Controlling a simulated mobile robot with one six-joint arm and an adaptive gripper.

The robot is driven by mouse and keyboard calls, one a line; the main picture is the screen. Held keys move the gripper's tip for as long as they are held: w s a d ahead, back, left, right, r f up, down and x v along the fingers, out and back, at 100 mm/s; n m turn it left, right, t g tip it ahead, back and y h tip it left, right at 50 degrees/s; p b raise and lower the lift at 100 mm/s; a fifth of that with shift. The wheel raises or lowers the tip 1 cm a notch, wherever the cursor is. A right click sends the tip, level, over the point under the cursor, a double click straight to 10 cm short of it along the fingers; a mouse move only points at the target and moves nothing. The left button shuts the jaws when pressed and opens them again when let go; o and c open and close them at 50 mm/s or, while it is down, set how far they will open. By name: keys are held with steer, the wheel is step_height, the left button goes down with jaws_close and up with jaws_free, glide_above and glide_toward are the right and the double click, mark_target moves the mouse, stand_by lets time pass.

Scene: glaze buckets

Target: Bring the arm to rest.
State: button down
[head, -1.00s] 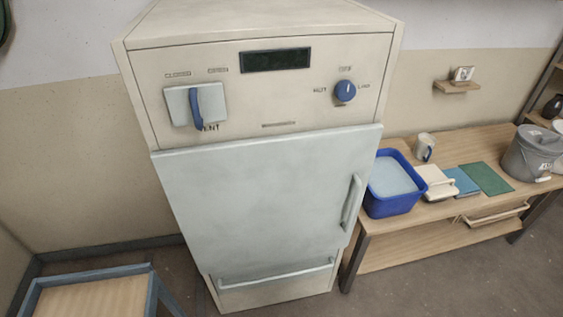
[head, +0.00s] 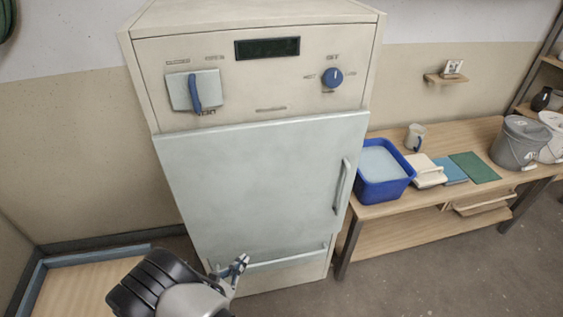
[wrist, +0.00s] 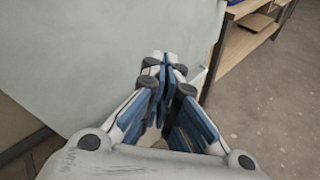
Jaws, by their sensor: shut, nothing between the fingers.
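My gripper (head: 240,263) shows at the bottom of the head view, in front of the lower part of the pale cabinet-like kiln (head: 262,180). In the wrist view my gripper (wrist: 164,58) has its fingers together with nothing between them. The kiln's pale door (wrist: 120,50) fills the area beyond the fingers. The kiln's door is closed. I cannot tell whether the fingertips touch the lower handle bar (head: 285,258).
A wooden bench (head: 420,232) to the right holds a blue tub (head: 384,190), a mug (head: 415,136), a green mat (head: 474,167) and a grey bucket (head: 517,145). A low wooden-topped table (head: 80,285) is at lower left. Floor at lower right is clear.

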steer(key=s+d+r+m+g+h, duration=0.25)
steer(key=d+r+m+g, duration=1)
steer(key=d+r, duration=1.05)
steer(key=s+d+r+m+t+y, duration=0.1)
steer(key=s+r+m+y, duration=0.3)
steer(key=s, duration=0.5)
steer(key=s+d+r+m+t+y, duration=0.2)
steer(key=s+r+m+y, duration=0.3)
steer(key=s+r+m, duration=0.4)
steer(key=shift+s+d+r+m+t, duration=0.2)
steer(key=shift+s+d+m+t, duration=0.25)
steer(key=shift+m, duration=0.5)
steer(key=shift+a, duration=0.35)
